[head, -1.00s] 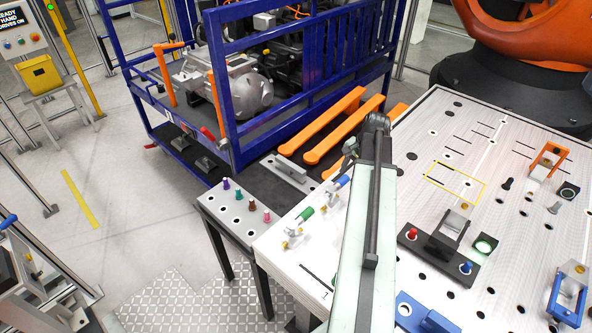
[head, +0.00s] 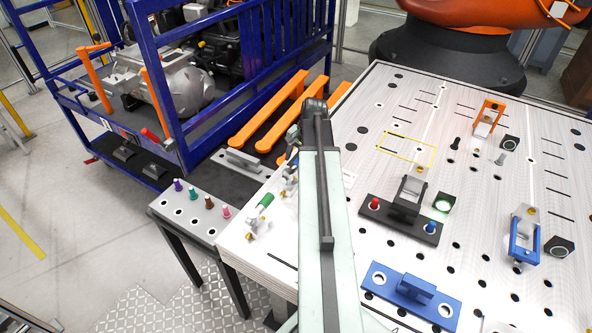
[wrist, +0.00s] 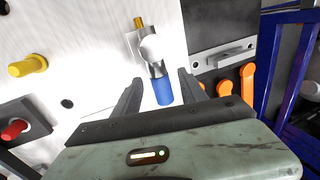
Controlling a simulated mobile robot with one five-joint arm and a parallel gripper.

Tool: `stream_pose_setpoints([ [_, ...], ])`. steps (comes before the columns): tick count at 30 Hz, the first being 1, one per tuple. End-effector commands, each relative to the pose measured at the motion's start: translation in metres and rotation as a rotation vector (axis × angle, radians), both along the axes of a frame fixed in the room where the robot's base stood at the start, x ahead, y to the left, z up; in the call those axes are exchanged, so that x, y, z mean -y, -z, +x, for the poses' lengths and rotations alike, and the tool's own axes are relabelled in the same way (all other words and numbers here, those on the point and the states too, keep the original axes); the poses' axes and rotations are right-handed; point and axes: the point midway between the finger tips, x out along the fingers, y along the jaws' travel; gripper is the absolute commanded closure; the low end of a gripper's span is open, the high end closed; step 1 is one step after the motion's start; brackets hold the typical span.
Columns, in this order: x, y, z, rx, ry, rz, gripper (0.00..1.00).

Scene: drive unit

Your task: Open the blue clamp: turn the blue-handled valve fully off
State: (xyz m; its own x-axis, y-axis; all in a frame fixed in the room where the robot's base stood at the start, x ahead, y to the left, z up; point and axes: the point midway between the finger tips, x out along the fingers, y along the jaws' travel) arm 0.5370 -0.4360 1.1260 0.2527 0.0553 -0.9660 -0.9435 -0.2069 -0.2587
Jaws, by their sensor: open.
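The blue-handled valve shows in the wrist view, with its blue handle (wrist: 163,92) pointing toward my gripper and its silver body behind. My gripper (wrist: 160,80) is open, with one dark finger on each side of the handle. I see a gap on both sides and no grip. In the head view the valve is mostly hidden beside the end of my arm. The blue clamp (head: 524,236) stands on the right part of the perforated table; its exact state is hard to tell.
A green-handled valve (head: 262,212) stands near the table's left edge. A small side table (head: 194,222) holds several coloured pegs. Orange bars (head: 283,112) lie behind it. A blue block (head: 415,290), a black fixture (head: 402,215) and an orange clamp (head: 488,117) occupy the table (head: 375,100).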

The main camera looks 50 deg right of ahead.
Motion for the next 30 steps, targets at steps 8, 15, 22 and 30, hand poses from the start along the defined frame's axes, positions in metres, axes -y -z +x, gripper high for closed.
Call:
stream_pose_setpoints([
  [8, -0.002, 0.03, 0.008, 0.0, 0.0, 0.0, 0.5],
  [15, -0.002, 0.028, 0.008, 0.0, 0.0, 0.0, 0.7],
  [22, -0.003, 0.028, 0.009, 0.002, -0.001, 0.0, 1.0],
  [30, -0.003, 0.028, 0.01, 0.005, -0.001, 0.001, 1.0],
])
